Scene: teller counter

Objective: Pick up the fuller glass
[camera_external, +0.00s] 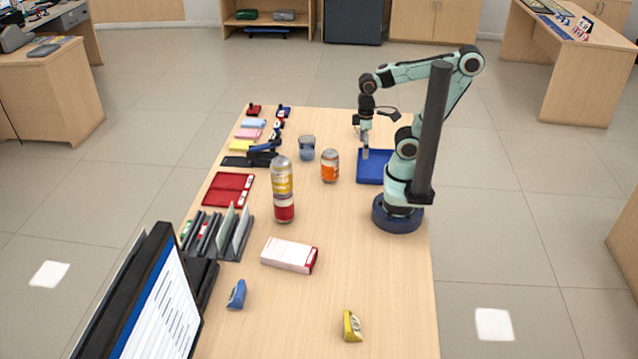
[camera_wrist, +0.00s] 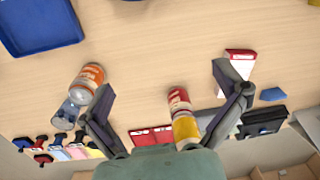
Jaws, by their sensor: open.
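One glass (camera_external: 307,148) stands on the counter behind the orange can, with bluish liquid in its lower part. It also shows in the wrist view (camera_wrist: 66,115) at the left, partly behind the orange can. I see no second glass clearly. My gripper (camera_external: 366,152) is open and empty, pointing down over the blue tray's left side, to the right of the glass. In the wrist view the spread fingers of my gripper (camera_wrist: 165,82) have bare counter between their tips, and the glass lies outside the left finger.
An orange can (camera_external: 330,166) stands close to the glass. A tall yellow-and-red can or stack (camera_external: 283,190) stands nearer the camera. The blue tray (camera_external: 372,180) is beside my base. A white-and-red box (camera_external: 289,255) lies nearer. Stationery lines the left edge; the front right is mostly clear.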

